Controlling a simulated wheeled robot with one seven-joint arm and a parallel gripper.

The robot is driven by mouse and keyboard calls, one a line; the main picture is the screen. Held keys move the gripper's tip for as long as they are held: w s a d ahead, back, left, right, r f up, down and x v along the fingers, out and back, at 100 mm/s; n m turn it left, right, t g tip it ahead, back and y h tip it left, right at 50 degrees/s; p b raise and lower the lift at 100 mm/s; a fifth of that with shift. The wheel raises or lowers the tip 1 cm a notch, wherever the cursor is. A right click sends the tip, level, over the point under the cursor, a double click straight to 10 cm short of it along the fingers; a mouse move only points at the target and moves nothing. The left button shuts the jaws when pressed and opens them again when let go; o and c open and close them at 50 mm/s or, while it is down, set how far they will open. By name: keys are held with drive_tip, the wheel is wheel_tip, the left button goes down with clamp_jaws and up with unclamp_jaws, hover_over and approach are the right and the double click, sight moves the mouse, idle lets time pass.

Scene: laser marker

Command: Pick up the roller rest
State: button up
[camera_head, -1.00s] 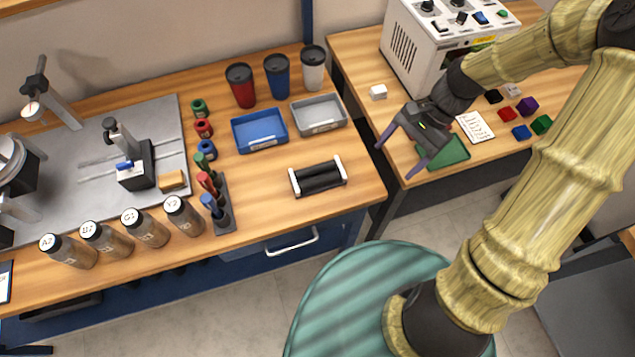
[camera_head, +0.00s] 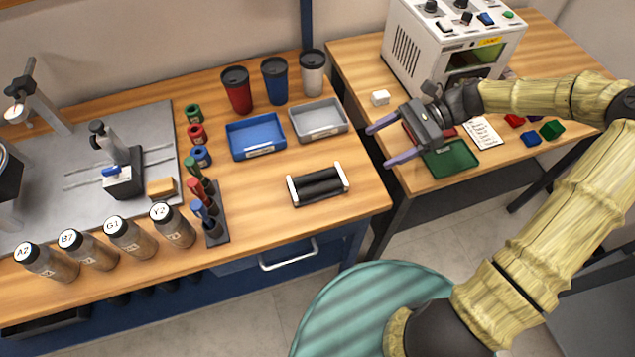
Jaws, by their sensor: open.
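The roller rest (camera_head: 318,184) lies on the wooden bench near its right front corner. It has two dark rollers between white end plates. My gripper (camera_head: 377,144) is open and empty, with its two purple fingers pointing left. It hangs over the gap between the bench and the right-hand table, to the right of and beyond the roller rest, apart from it.
A blue tray (camera_head: 256,137) and a grey tray (camera_head: 318,120) sit behind the roller rest. Red (camera_head: 237,91), blue (camera_head: 275,80) and white (camera_head: 312,72) tumblers stand at the back. A marker rack (camera_head: 215,226) stands left. A green tray (camera_head: 452,159) lies under my arm. Bench around the rest is clear.

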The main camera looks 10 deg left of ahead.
approach(323, 179)
drive_tip(key=s+a, duration=0.1)
drive_tip(key=a, duration=0.1)
drive_tip(key=s+a, duration=0.1)
drive_tip(key=a, duration=0.1)
drive_tip(key=shift+s+f+b, duration=0.15)
drive_tip(key=shift+s+b, duration=0.2)
drive_tip(key=x, duration=0.5)
drive_tip(key=shift+s+d+f+b, duration=0.1)
drive_tip(key=shift+s+f+b, duration=0.05)
drive_tip(key=shift+f+b, duration=0.15)
drive_tip(key=shift+c, duration=0.3)
drive_tip(key=c, duration=1.4)
